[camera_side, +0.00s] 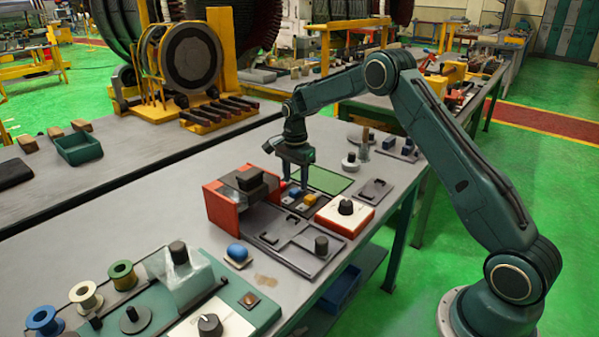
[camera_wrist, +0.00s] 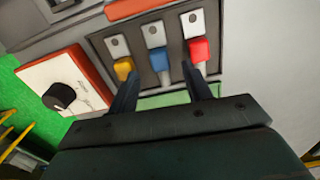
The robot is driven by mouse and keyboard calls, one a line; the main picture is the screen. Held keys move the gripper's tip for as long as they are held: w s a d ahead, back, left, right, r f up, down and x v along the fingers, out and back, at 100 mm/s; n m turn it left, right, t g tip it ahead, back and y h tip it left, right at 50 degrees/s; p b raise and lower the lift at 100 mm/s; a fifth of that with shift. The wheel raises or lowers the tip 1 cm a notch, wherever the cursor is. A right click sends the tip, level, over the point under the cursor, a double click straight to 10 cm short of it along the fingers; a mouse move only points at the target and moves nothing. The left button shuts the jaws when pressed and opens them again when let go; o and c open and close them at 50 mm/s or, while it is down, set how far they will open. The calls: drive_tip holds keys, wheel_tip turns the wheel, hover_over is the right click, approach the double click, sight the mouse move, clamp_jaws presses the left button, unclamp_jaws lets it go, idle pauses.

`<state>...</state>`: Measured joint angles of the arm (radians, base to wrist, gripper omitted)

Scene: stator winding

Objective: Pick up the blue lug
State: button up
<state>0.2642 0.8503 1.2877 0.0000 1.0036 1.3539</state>
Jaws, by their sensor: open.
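The blue lug (camera_wrist: 158,60) sits in a dark holder (camera_wrist: 105,46) between a yellow lug (camera_wrist: 124,68) and a red lug (camera_wrist: 199,49). Each lug has a pale metal tab with a hole. In the side view the blue lug (camera_side: 294,193) is partly hidden by my gripper, beside the yellow lug (camera_side: 309,200). My gripper (camera_wrist: 160,74) is open and empty. In the wrist view its two dark fingers straddle the blue lug's line, with the right finger close to the red lug. I cannot tell how high the fingertips are above the holder.
A red-sided fixture (camera_side: 222,206) stands left of the holder. A red and white control box (camera_side: 344,214) with a black knob is close on the right. A green mat (camera_side: 328,179) lies behind. A blue dome (camera_side: 237,252) sits in front on the grey bench.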

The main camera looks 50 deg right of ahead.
sight(295, 190)
drive_tip(key=shift+f, duration=1.6)
clamp_jaws()
